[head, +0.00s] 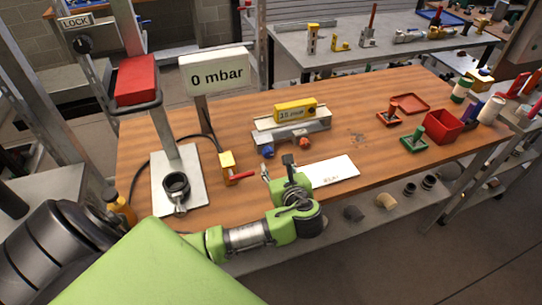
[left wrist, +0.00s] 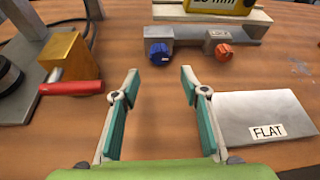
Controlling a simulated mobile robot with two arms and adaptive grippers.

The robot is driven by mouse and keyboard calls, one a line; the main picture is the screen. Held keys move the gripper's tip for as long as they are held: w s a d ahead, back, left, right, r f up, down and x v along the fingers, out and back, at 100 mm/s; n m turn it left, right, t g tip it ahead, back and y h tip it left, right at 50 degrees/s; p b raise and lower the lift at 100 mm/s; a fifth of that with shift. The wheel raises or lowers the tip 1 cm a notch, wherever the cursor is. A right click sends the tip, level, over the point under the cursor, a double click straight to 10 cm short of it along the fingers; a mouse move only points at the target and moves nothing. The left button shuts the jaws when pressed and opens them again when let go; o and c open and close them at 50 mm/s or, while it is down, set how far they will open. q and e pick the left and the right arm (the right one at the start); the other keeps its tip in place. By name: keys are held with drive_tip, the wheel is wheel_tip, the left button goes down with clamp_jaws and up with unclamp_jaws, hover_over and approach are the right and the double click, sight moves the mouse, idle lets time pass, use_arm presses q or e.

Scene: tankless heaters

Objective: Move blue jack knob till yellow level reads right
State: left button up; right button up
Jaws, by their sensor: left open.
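The yellow level (head: 296,110) rests on a pale bar above a grey jack base (head: 292,138) in the middle of the wooden table. Its small display seems to read about 15 mm; the rest is unclear. In the left wrist view the level (left wrist: 222,5) is cut off at the top. The blue jack knob (head: 268,151) is on the base's front left and also shows in the left wrist view (left wrist: 159,53). My left gripper (head: 278,166) is open and empty, in front of the blue knob and apart from it; its fingers (left wrist: 160,76) point toward it.
An orange knob (left wrist: 224,51) sits right of the blue one. A plate labelled FLAT (left wrist: 257,107) lies right of my fingers. A brass valve with a red handle (left wrist: 72,87) stands left. Red trays (head: 443,126) stand right.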

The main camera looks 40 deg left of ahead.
sight(269, 155)
use_arm(q)
drive_tip(key=x, duration=0.8)
drive_tip(key=shift+a+f, duration=0.15)
drive_tip(key=shift+p, duration=0.35)
drive_tip(key=c, duration=1.1)
